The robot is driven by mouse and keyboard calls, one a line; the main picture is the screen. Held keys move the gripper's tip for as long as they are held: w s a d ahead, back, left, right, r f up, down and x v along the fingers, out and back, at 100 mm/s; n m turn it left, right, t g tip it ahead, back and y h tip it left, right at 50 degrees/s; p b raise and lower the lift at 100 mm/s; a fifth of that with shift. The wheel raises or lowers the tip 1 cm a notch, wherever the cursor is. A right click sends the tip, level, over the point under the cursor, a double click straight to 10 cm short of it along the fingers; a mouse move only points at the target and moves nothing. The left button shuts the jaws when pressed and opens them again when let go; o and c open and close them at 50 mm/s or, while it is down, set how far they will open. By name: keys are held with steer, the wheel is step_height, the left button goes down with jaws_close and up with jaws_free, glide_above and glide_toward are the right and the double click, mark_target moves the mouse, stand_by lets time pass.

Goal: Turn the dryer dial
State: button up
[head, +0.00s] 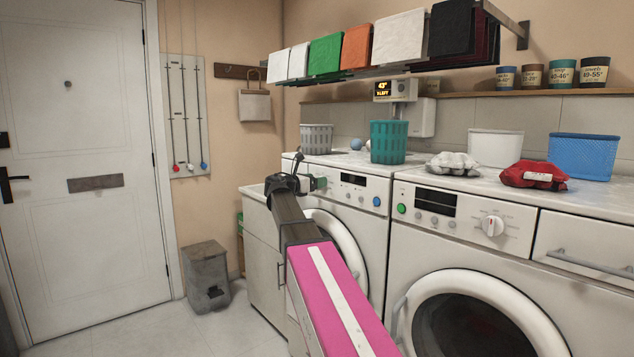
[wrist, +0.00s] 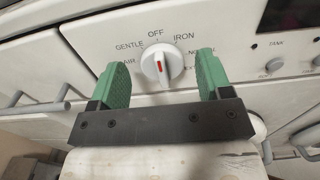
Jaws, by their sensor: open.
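The dryer dial (wrist: 162,66) is a round white knob with a red pointer mark, in the middle of the wrist view. The mark points up, close to the OFF label; GENTLE, AIR and IRON are printed around it. My gripper (wrist: 160,61) is open, with one green finger on each side of the dial and visible gaps between fingers and knob. In the head view my gripper (head: 314,182) is at the left end of the control panel of the left machine, the dryer (head: 372,222), and hides the dial there.
A second machine (head: 412,250) with its own white dial (head: 493,226) stands to the right. A grey basket (head: 316,138) and teal basket (head: 389,142) stand on the dryer top. A low cabinet (head: 263,252) is left of the dryer. A grey bin (head: 206,275) stands on the floor.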

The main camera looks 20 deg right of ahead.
steer(key=shift+w+d, duration=0.15)
steer(key=shift+d, duration=0.35)
steer(key=c, duration=0.9)
